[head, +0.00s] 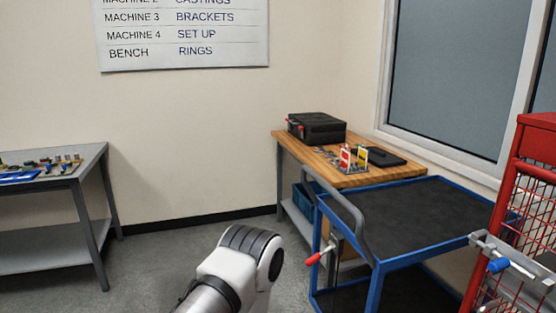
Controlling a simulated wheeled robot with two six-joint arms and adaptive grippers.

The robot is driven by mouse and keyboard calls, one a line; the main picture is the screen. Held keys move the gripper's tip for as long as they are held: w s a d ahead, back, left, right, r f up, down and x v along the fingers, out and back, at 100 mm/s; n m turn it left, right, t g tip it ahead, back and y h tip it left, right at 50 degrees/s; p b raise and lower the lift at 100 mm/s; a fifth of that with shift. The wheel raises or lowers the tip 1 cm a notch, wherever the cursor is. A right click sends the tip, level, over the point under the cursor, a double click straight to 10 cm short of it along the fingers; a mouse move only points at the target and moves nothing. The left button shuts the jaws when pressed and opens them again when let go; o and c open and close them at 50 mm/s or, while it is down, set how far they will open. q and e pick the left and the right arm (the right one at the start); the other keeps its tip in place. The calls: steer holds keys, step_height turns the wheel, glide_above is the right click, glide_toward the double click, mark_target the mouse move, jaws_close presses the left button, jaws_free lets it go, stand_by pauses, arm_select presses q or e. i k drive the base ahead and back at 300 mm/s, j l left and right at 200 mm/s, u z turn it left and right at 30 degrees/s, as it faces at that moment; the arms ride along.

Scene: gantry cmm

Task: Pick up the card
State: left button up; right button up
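A small red-and-white upright piece (345,157) and a yellow-and-white upright piece (362,155) stand on the wooden workbench (345,180) at the right. They look card-like, but they are too small to tell which is the card, if either is. Neither gripper shows. Only a white and black link of one of my arms rises at the bottom centre, well in front of the bench.
A blue trolley (420,213) with a dark top stands before the wooden bench. A black case (317,127) and a flat dark item (378,156) lie on the bench. A red mesh cage (530,190) is at right, a grey table (60,182) at left. Floor between is clear.

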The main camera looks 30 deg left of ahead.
mark_target(345, 155)
steer(key=k+u, duration=0.1)
steer(key=u, duration=0.4)
steer(key=k+z, duration=0.15)
steer(key=z, duration=0.25)
steer(key=k+z, duration=0.15)
steer(key=z, duration=0.2)
steer(key=k+l+z, duration=0.1)
steer(key=z, duration=0.3)
steer(key=k+l+z, duration=0.1)
steer(key=z, duration=0.3)
steer(key=i+j+z, duration=0.1)
steer(key=j+z, duration=0.2)
steer(key=j, duration=0.75)
steer(key=j+z, duration=0.3)
steer(key=j, duration=0.75)
steer(key=k+j+z, duration=0.1)
steer(key=j+z, duration=0.2)
steer(key=j, duration=0.75)
